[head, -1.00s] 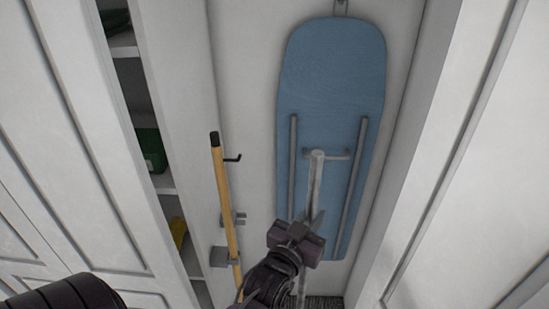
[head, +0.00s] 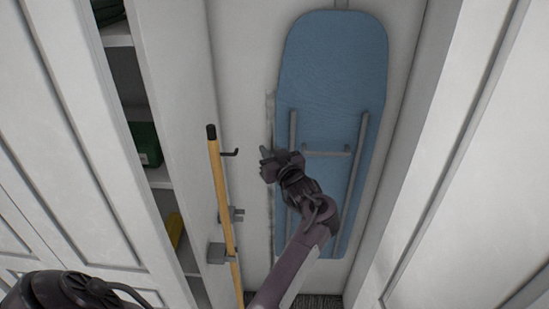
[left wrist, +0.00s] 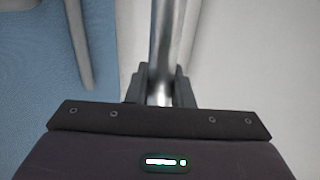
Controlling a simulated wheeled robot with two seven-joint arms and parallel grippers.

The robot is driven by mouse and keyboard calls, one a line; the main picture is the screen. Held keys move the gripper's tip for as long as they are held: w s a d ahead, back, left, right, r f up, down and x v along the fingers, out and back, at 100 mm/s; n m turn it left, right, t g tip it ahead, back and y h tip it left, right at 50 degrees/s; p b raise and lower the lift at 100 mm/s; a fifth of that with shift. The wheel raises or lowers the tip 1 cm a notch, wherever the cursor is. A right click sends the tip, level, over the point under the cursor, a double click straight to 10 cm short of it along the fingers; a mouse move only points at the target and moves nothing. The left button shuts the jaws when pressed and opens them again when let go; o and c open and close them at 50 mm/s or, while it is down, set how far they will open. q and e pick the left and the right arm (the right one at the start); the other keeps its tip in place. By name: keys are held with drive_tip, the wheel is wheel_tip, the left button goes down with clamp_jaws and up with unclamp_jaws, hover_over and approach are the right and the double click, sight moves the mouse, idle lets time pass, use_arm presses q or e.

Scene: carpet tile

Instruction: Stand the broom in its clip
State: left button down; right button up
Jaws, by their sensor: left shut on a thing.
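My left gripper (head: 268,165) is shut on a grey metal pole (left wrist: 165,45), which looks like the broom's handle. The left wrist view shows the pole between the fingers. In the head view the gripper and arm hide most of it, and no bristle end shows. The gripper is in front of the back wall, between the ironing board and a yellow pole. A small grey clip-like bracket (head: 237,214) is on the wall, below and left of the gripper. My right gripper is not in view.
A yellow pole (head: 218,180) with a black cap stands left of my gripper, by a grey block (head: 217,253) and a black hook (head: 230,152). A blue ironing board (head: 335,75) hangs at the right. Shelves (head: 160,178) and white doors flank the narrow closet.

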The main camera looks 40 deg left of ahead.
use_arm(q)
drive_tip(key=shift+w+f+n+g, duration=0.3)
drive_tip(key=shift+w+f+g, duration=0.05)
drive_tip(key=shift+w+g, duration=0.1)
drive_tip(key=shift+w+d+f+n+g+y+b, duration=0.25)
drive_tip(key=shift+w+f+n+g+y+b, duration=0.2)
drive_tip(key=shift+g, duration=0.2)
drive_tip(key=shift+s, duration=0.1)
drive_tip(key=shift+d, duration=0.1)
drive_tip(key=s+a+f+p, duration=0.1)
drive_tip(key=s+a+p, duration=0.3)
drive_tip(key=a, duration=0.6)
drive_tip(key=shift+s+a, duration=0.3)
drive_tip(key=shift+s, duration=1)
